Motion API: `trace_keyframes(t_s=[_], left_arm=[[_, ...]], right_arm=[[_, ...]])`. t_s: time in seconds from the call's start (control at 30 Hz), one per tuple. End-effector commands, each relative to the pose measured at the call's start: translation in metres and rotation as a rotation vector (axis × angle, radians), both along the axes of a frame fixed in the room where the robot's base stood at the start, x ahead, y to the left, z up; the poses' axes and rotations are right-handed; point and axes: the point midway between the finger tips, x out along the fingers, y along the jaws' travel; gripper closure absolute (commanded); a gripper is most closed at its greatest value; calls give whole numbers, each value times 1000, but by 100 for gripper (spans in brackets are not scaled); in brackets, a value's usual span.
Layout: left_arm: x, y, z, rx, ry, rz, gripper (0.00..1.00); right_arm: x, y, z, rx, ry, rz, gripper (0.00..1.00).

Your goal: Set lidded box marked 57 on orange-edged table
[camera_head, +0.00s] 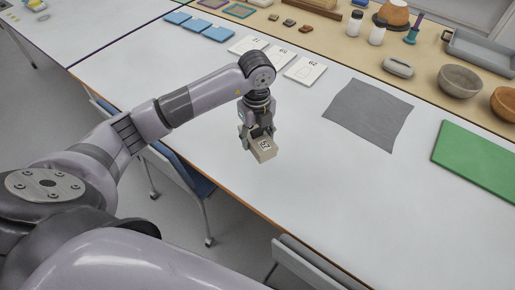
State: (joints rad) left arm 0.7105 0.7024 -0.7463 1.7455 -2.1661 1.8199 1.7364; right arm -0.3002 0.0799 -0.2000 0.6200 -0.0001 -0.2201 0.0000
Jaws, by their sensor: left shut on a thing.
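The lidded box (264,150) is small and pale, with a dark number on its top that is too small to read surely. My left gripper (258,135) is shut on it from above, and the fingers hide its far side. The box is over the white table (290,195), which has an orange-brown front edge, close to that edge. I cannot tell whether the box touches the tabletop. My right gripper is not in view.
A grey cloth (368,115) and a green mat (480,158) lie right of the box. Numbered white cards (304,70) and blue pads (200,27) lie behind. Bowls (459,81) and bottles stand on the beige strip. Chairs (305,262) stand at the front edge. Bare tabletop surrounds the box.

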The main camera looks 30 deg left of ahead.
Motion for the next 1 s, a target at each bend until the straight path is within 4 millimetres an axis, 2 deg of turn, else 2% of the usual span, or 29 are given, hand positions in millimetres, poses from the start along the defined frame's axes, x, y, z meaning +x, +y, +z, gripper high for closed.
trace_keyframes(t_s=[0.1,0.33,0.57,0.97,1.0], left_arm=[[0,0,-20,1,1,0,83],[0,0,-36,-1,1,0,83],[0,0,-69,-1,1,1,83],[0,0,-76,0,-2,0,83],[0,0,-75,0,-1,0,49]], right_arm=[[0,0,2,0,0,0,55],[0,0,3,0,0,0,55],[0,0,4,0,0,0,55],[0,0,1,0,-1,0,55],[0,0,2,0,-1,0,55]])
